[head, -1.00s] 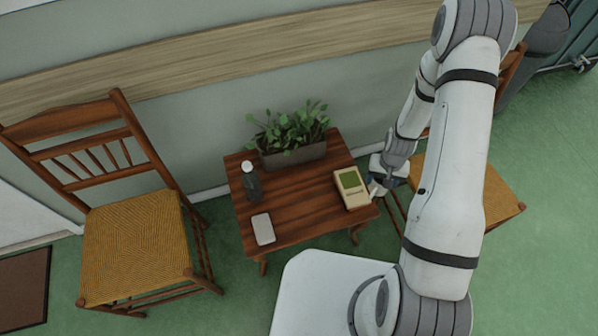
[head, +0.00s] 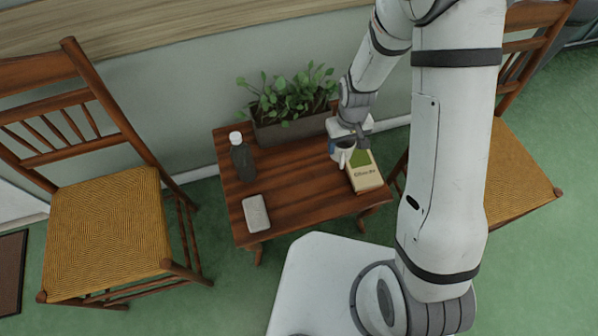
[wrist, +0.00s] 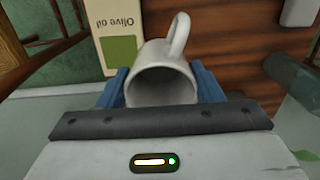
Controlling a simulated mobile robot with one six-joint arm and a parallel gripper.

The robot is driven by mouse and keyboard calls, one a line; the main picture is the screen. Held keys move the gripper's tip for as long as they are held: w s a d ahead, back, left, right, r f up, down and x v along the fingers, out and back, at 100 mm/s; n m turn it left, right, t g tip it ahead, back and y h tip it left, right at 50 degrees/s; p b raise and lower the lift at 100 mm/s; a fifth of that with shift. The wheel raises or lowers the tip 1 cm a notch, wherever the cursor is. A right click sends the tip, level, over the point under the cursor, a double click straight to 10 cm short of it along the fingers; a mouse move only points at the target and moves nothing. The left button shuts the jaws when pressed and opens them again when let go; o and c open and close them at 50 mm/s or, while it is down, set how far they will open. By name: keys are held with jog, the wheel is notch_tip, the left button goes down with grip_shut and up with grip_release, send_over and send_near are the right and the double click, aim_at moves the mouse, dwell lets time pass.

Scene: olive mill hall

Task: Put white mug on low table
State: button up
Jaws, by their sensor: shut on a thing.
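The white mug (wrist: 180,60) is held between the blue fingers of my gripper (wrist: 165,90) in the wrist view, its open end facing the camera and its handle pointing up. In the head view the mug (head: 341,152) is partly hidden by my gripper (head: 347,140), over the right part of the low wooden table (head: 290,200), just left of the olive oil box. I cannot tell whether the mug touches the tabletop.
A planter (head: 290,125) sits at the back, a dark bottle (head: 242,158) at the left, a pale flat object (head: 256,213) at the front left. The middle is clear. Chairs (head: 105,230) flank the table.

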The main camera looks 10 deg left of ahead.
jog(key=s+a+f+n+b, duration=0.4)
jog(key=s+a+n+b, duration=0.1)
jog(key=s+a+b, duration=0.3)
jog(key=f+b, duration=0.1)
jog(key=f, duration=0.2)
jog(key=f+b, duration=0.2)
jog(key=f, duration=0.1)
jog(key=f+b, duration=0.2)
jog(key=f, duration=0.1)
jog(key=shift+w+d, duration=0.15)
jog(key=shift+w, duration=0.15)
jog(key=shift+f, duration=0.2)
jog(key=o, duration=1.1)
jog(key=shift+r, duration=0.1)
